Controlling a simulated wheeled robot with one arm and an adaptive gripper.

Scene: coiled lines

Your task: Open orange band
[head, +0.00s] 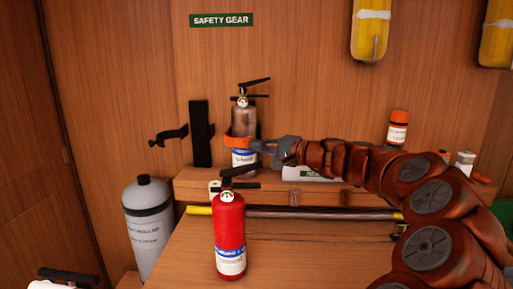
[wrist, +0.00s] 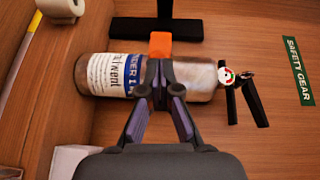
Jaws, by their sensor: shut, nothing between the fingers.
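The orange band (head: 238,143) wraps around a silver-grey fire extinguisher (head: 244,119) standing upright against the wood wall. In the wrist view the orange band (wrist: 160,45) shows just past my fingertips, and the extinguisher (wrist: 202,78) lies across the picture behind them. My gripper (head: 262,149) reaches in from the right at band height. Its fingers (wrist: 157,72) are shut with nothing between them, in front of the extinguisher and close to the band. I cannot tell whether they touch it. The fingers hide part of the band.
Left of it is an empty black wall bracket (head: 201,134) with an open black strap (head: 169,137). A red extinguisher (head: 229,234) stands in front on the bench. A pole (head: 310,212) lies behind it. A grey cylinder (head: 149,225) stands at left, an orange-capped bottle (head: 398,129) at right.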

